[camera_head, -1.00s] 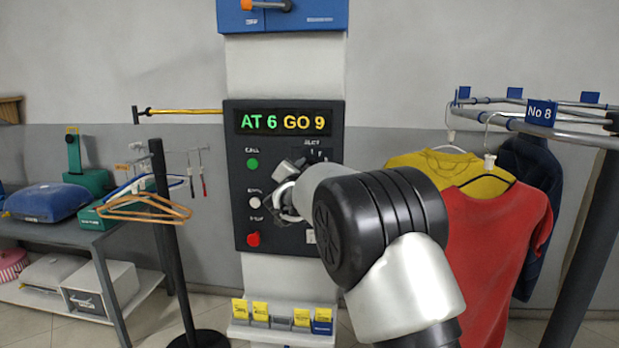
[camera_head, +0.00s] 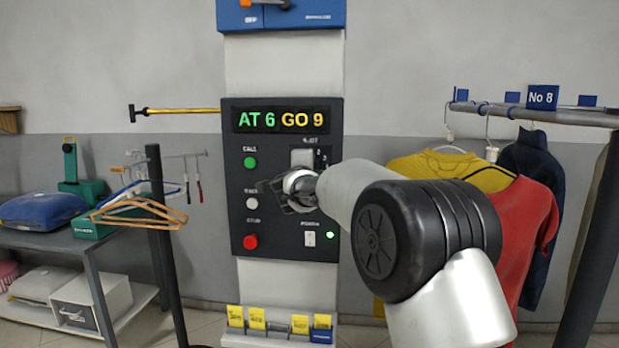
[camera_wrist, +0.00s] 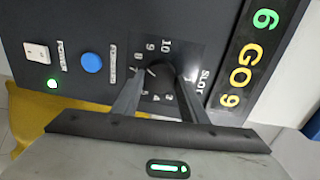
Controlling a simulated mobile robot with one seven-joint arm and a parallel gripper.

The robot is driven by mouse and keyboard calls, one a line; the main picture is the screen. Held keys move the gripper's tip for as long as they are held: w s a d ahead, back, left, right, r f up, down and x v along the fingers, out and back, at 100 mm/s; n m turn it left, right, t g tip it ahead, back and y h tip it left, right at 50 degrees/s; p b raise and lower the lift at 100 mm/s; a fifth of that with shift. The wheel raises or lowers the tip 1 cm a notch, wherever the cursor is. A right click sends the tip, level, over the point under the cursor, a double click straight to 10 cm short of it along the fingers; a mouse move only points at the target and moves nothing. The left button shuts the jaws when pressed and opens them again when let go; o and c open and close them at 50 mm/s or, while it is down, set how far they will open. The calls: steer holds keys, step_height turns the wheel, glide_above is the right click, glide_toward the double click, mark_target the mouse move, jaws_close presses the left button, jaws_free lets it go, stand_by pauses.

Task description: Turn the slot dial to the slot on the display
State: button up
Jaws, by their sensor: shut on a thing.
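The display (camera_head: 283,119) at the top of the dark control panel (camera_head: 237,215) reads "AT 6" in green and "GO 9" in yellow. It shows sideways at the right of the wrist view (camera_wrist: 250,55). The dark slot dial (camera_wrist: 168,73) sits in a ring of numbers under the word SLOT; 10, 9 and 8 are legible beside it. My gripper (camera_wrist: 162,80) is shut on the dial, one finger on each side. The fingers cover part of the ring, and I cannot tell the dial's exact setting. In the head view my arm hides the dial.
The panel's left column has green (camera_head: 249,162), white (camera_head: 251,203) and red (camera_head: 250,242) buttons. A blue button (camera_wrist: 92,62) and the power switch (camera_wrist: 38,51) are near the dial. Shirts (camera_head: 515,215) hang on the right; hangers (camera_head: 140,215) stand left.

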steer(key=m+b, duration=0.3)
steer(key=m, duration=0.1)
steer(key=shift+f+m+y, duration=0.15)
steer(key=shift+m+y, duration=0.15)
steer(key=shift+m, duration=0.1)
steer(key=shift+b, duration=0.3)
steer(key=o, duration=1)
steer(key=shift+o, duration=0.2)
steer(key=s+r+b, duration=0.1)
steer(key=s, duration=1.6)
steer(key=shift+s+b, duration=0.2)
steer(key=shift+b, duration=0.1)
